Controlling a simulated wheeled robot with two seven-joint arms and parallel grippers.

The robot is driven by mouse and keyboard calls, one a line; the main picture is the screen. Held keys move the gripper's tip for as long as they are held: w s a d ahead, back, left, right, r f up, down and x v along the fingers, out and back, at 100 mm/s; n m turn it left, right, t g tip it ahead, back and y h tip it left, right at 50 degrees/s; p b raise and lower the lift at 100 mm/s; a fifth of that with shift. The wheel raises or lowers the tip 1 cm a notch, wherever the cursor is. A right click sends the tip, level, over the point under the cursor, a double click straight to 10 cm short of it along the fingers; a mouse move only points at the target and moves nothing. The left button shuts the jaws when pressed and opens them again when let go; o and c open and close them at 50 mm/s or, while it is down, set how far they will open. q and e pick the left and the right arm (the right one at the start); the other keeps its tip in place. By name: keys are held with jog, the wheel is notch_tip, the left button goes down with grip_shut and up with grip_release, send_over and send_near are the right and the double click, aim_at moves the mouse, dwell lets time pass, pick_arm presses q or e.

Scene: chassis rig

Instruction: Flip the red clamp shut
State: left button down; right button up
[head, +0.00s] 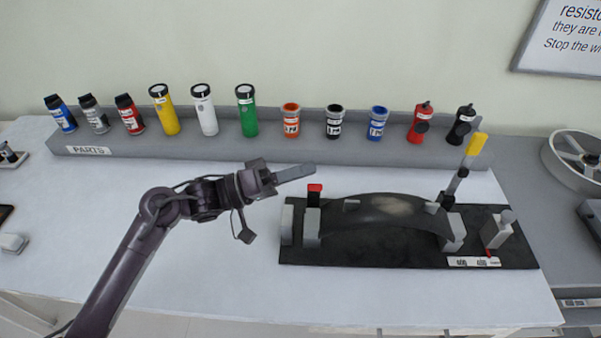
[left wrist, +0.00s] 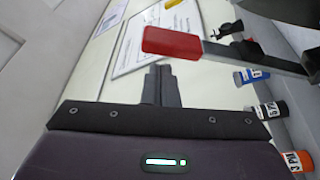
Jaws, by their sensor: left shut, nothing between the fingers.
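The red clamp's handle (head: 315,188) stands at the left end of the black rig, on top of a short dark upright at the left of the curved dark part (head: 390,212). In the left wrist view the red handle (left wrist: 172,42) is large, just beyond the fingertips and apart from them in the picture. My left gripper (head: 311,169) is shut and empty, above and slightly left of the red handle in the head view. Its closed fingers also show in the left wrist view (left wrist: 162,75). My right gripper is not in view.
A yellow-handled clamp (head: 477,144) stands raised at the rig's right end. A grey block with a knob (head: 497,231) is beside it. A grey parts rack (head: 290,150) with several bottles and cans runs behind.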

pick_arm(q)
jog(key=s+f+m+g+h+b, duration=0.2)
jog(key=s+f+m+g+b, duration=0.1)
jog(key=s+f+m+b, duration=0.3)
notch_tip(320, 180, down, 3)
jog(key=m+b, duration=0.2)
jog(key=m, duration=0.1)
jog(key=shift+s, duration=0.3)
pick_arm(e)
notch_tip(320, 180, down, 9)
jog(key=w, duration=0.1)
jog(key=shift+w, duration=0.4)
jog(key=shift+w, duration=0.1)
pick_arm(q)
notch_tip(320, 180, up, 4)
jog(key=p, duration=0.3)
jog(key=w+b+v, duration=0.1)
jog(key=b+v, duration=0.2)
jog(key=v, duration=0.7)
jog(key=shift+f, duration=0.2)
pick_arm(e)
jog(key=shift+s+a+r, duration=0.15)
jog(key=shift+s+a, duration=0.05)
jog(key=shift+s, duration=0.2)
pick_arm(q)
jog(key=shift+r, duration=0.1)
